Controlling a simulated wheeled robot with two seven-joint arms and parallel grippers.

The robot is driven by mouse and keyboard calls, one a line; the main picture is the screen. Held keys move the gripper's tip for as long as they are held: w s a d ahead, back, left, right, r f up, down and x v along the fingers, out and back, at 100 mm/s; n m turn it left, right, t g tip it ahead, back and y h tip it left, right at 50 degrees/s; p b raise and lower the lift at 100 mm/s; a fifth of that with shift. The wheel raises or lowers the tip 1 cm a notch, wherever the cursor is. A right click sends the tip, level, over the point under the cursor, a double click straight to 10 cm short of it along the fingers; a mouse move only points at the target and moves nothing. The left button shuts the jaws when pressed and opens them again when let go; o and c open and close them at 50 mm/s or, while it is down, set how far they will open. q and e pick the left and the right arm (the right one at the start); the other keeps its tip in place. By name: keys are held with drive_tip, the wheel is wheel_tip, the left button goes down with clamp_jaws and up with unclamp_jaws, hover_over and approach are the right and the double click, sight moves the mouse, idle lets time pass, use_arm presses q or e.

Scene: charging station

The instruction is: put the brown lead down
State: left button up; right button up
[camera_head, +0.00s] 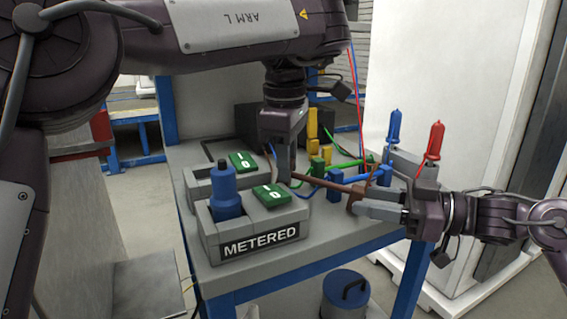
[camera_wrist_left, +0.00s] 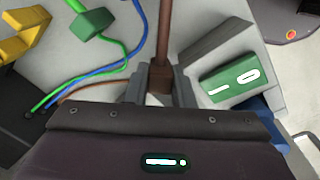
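The brown lead (camera_head: 327,183) is a brown rod with a block at its end, spanning between my two grippers above the grey tabletop. My left gripper (camera_head: 285,170) reaches down from above, its fingers closed on either side of the lead's brown end block, which shows in the left wrist view (camera_wrist_left: 160,80). My right gripper (camera_head: 364,203) comes in from the right, with its fingertips at the brown block on the other end and apparently shut on it. The fingers partly hide both ends.
A grey METERED box (camera_head: 228,250) with a blue plug (camera_head: 226,195) and green switches (camera_head: 271,195) stands at the left. Yellow, green and blue leads (camera_head: 334,178) lie behind the brown one. Blue (camera_head: 394,127) and red (camera_head: 434,141) upright pieces stand back right. The front tabletop is clear.

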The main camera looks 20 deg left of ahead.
use_arm(q)
drive_tip(key=shift+s+d+f+g, duration=0.1)
drive_tip(key=shift+s+f+g, duration=0.1)
drive_tip(key=shift+f, duration=0.55)
drive_tip(key=shift+s+d+f+g, duration=0.1)
drive_tip(key=shift+s+f+g, duration=0.1)
drive_tip(key=shift+f, duration=0.55)
drive_tip(key=shift+o, duration=0.3)
drive_tip(key=shift+w+r+p, duration=0.2)
drive_tip(key=shift+r+p, duration=0.65)
drive_tip(key=shift+p, duration=0.2)
use_arm(e)
drive_tip(key=shift+w+r, duration=0.2)
drive_tip(key=shift+r, duration=0.7)
use_arm(q)
drive_tip(key=r+p, duration=3.3)
drive_tip(key=shift+w+a, duration=0.2)
drive_tip(key=shift+w, duration=0.1)
use_arm(e)
wheel_tip(320, 180, up, 32)
drive_tip(key=shift+w+a+r, duration=0.15)
drive_tip(key=shift+r, duration=0.1)
drive_tip(key=shift+o, duration=0.7)
drive_tip(key=o, duration=0.7)
drive_tip(key=shift+c, duration=0.2)
